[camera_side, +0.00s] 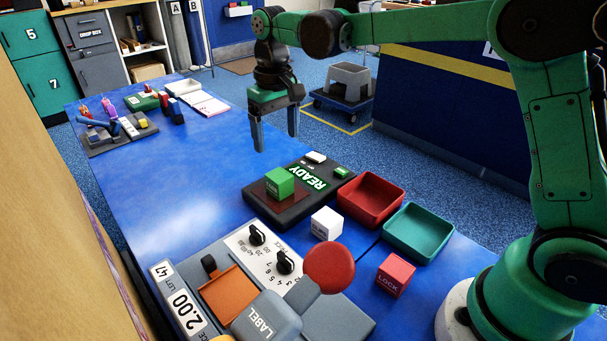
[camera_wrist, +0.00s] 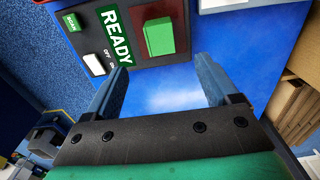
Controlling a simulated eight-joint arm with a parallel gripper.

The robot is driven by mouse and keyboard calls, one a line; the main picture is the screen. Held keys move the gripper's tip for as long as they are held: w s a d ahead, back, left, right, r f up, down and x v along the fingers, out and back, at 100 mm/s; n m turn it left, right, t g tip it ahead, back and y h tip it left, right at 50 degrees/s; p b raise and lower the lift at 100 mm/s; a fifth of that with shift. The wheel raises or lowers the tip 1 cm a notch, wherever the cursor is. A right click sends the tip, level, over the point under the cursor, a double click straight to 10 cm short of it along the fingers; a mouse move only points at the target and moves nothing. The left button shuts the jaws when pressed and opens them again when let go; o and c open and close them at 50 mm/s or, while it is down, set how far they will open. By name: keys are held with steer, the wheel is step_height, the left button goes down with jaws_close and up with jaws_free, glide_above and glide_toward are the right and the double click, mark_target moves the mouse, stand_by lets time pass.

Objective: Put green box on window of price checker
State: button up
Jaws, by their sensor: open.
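The green box (camera_side: 280,182) sits on the dark red window (camera_side: 262,193) of the price checker (camera_side: 288,212), a dark device with a lit READY display. In the wrist view the green box (camera_wrist: 159,36) rests within the red window (camera_wrist: 177,27), beside the READY sign (camera_wrist: 117,34). My gripper (camera_side: 275,143) is open and empty, raised above the table behind the price checker. In the wrist view its two fingers (camera_wrist: 164,88) are spread, with only blue table between them, apart from the box.
A red tray (camera_side: 371,199) and a teal tray (camera_side: 418,232) stand right of the checker. A white cube (camera_side: 326,223) and a red LOCK cube (camera_side: 395,274) are nearby. A label machine (camera_side: 262,247) fills the front. The table's middle left (camera_side: 170,170) is clear.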

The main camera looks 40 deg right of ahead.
steer(key=s+d+r+t, duration=0.2)
steer(key=s+r+t, duration=0.2)
steer(key=s, duration=0.4)
steer(key=s+f+t, duration=0.3)
steer(key=s+f, duration=0.1)
steer(key=s, duration=0.2)
steer(key=shift+d, duration=0.4)
